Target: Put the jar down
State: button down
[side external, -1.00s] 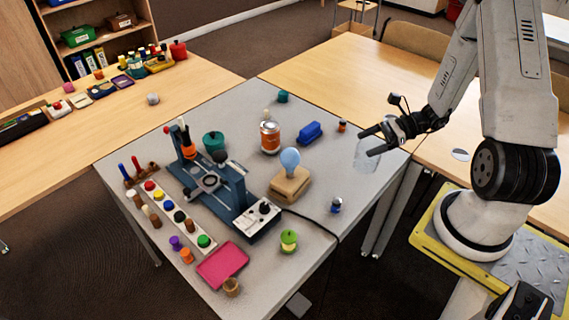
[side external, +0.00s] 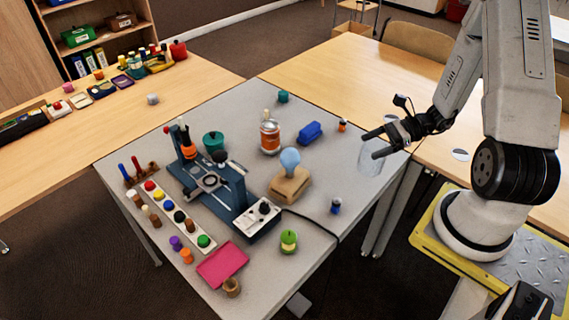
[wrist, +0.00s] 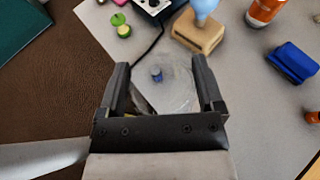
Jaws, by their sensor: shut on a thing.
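The clear, see-through jar (side external: 369,162) is between the fingers of my gripper (side external: 371,146), at the right edge of the grey table (side external: 330,270). My gripper is shut on it near its top. In the wrist view the jar (wrist: 178,98) shows as a faint round shape between both fingers of my gripper (wrist: 160,75). The jar looks upright in the side view. I cannot tell whether its bottom touches the table.
A small blue item (side external: 336,206), a wooden block with a light-blue bulb (side external: 290,160), a blue block (side external: 310,132) and a small orange item (side external: 342,126) stand nearby. An orange canister (side external: 270,136) is farther left. The grey surface between jar and bulb block is bare.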

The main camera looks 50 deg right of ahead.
jog(key=shift+s+a+n+g, duration=0.3)
jog(key=shift+a+n+g, duration=0.1)
jog(key=shift+a, duration=0.05)
jog(key=s+a+f+n+g, duration=0.1)
jog(key=s+a+n+g, duration=0.1)
jog(key=s+n+g, duration=0.55)
jog(key=s+a+n+g, duration=0.3)
jog(key=s+n+g, duration=0.4)
jog(key=g, duration=0.1)
jog(key=s+d+n+g+h, duration=0.3)
jog(key=d+n+g+h, duration=0.1)
jog(key=n+g+h, duration=0.1)
jog(key=w+d+r+n+t+h, duration=0.1)
jog(key=w+d+n+t+h, duration=0.55)
jog(key=d+n+h, duration=0.85)
jog(key=w+a+n+t+h, duration=0.2)
jog(key=w+n+t+h, duration=0.2)
jog(key=w+n, duration=0.3)
jog(key=shift+w+r+t, duration=0.2)
jog(key=shift+w+t, duration=0.3)
jog(key=shift+w, duration=0.75)
